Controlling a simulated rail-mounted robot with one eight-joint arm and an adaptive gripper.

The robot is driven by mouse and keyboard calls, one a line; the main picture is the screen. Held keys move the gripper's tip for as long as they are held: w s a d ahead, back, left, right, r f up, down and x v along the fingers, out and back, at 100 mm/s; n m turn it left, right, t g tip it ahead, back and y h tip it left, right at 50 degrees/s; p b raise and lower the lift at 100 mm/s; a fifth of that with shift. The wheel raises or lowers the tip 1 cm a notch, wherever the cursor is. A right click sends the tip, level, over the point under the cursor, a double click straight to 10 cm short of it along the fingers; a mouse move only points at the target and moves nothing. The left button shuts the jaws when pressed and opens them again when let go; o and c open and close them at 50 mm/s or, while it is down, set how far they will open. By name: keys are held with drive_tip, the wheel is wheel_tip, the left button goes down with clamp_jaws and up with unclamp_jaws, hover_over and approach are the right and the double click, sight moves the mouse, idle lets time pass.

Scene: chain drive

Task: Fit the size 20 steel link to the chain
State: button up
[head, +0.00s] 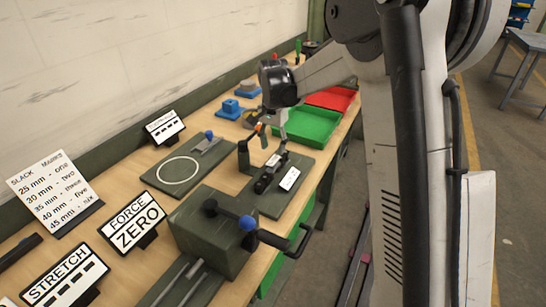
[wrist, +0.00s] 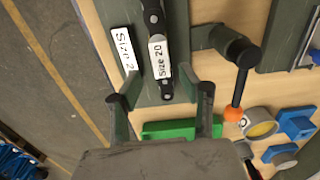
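A dark steel link labelled "Size 20" (wrist: 160,60) lies on a green plate in the wrist view, its round lower end between my fingertips in the picture. A second white label reading "Size 2", partly cut off (wrist: 123,48), is on the plate beside it. My gripper (wrist: 161,92) is open, with a clear gap on both sides of the link end; I cannot tell its height above it. In the head view my gripper (head: 279,140) is over the far end of the plate (head: 262,200). I cannot tell link from chain there.
A post with an orange-tipped lever (wrist: 236,112) stands beside the plate. A green tray (head: 312,127) and red tray (head: 330,98) lie beyond. A green block with a crank (head: 215,232) stands nearer. Blue pieces (head: 231,107) and signs (head: 134,222) line the wall side.

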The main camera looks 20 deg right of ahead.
sight(273, 162)
drive_tip(key=shift+r, duration=2.55)
drive_tip(key=s+r+n+t, duration=0.2)
drive_tip(key=s+r, duration=0.3)
drive_tip(key=s, duration=0.4)
drive_tip(key=s+r+n+t, duration=0.15)
drive_tip(key=s+r, duration=0.25)
drive_tip(key=s, duration=0.4)
drive_tip(key=s+f+n+t, duration=0.2)
drive_tip(key=s, duration=0.6)
drive_tip(key=s+f+n+t, duration=0.1)
drive_tip(key=s+n, duration=0.2)
drive_tip(key=s, duration=0.6)
drive_tip(key=shift+f+t, duration=0.35)
drive_tip(key=shift+f, duration=0.05)
